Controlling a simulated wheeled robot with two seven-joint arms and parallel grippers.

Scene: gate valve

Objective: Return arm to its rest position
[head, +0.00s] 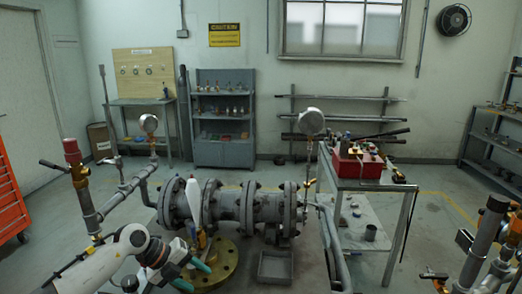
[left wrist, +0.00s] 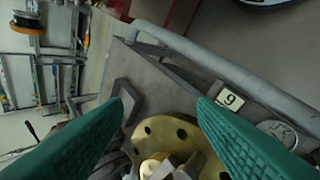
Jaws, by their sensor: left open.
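My left arm (head: 103,268) comes in low at the left of the head view. Its left gripper (head: 192,276) has teal fingers spread apart with nothing seen between them. It is in front of the grey flanged pipe assembly (head: 232,206) and overlaps the left side of a yellow round flange (head: 222,268). In the left wrist view the open left gripper (left wrist: 168,100) points over the same yellow flange (left wrist: 150,128), which has several dark bolt holes. Whether the fingers touch anything is not clear. My right gripper is not in view.
A grey cart (head: 372,184) with a red toolbox (head: 358,164) stands right of the pipes. A red-capped pipe (head: 84,200) rises near my left arm. A small grey tray (head: 275,267) lies in front of the pipes. Open floor (head: 425,225) shows right of the cart.

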